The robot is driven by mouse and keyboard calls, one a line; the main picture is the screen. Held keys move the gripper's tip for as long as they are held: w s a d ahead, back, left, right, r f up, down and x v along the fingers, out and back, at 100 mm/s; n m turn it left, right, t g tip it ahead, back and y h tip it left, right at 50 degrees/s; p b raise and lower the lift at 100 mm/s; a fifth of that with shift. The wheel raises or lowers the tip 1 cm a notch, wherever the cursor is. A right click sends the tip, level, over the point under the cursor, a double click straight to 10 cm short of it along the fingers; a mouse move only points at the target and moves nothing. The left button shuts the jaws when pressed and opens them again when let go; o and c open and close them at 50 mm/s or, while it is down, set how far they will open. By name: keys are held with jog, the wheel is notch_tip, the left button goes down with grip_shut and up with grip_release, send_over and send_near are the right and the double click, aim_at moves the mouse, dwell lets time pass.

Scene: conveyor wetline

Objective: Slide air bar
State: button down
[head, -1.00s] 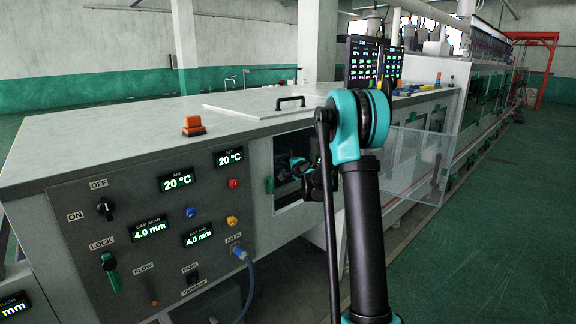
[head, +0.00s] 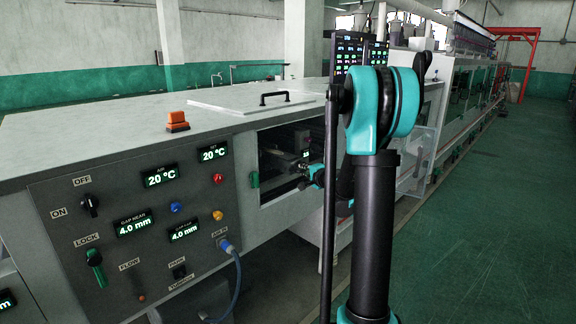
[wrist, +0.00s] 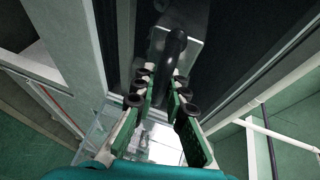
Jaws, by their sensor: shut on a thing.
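My gripper (wrist: 161,82) is shut on a black rounded handle (wrist: 172,50) in the wrist view. The handle stands out from a grey block (wrist: 194,52), which looks like the air bar; its far part is hidden in the dark. In the head view my gripper (head: 312,174) is at the open hatch (head: 283,150) in the machine's side, partly hidden by my arm. The air bar cannot be made out clearly there.
A control panel (head: 140,225) with knobs, buttons and displays is left of the hatch. A blue hose (head: 238,275) hangs from it. A clear door (head: 416,165) stands out behind my arm. Green floor (head: 490,230) is free at right.

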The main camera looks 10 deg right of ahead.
jog(key=s+d, duration=1)
jog(key=s, duration=0.4)
jog(key=shift+s+d, duration=0.3)
jog(key=shift+s, duration=0.05)
jog(key=shift+f, duration=0.1)
jog(key=c, duration=1.5)
grip_release()
jog(key=shift+d, duration=0.1)
jog(key=shift+c, duration=0.2)
jog(key=shift+s, duration=0.15)
jog(key=v, duration=1.2)
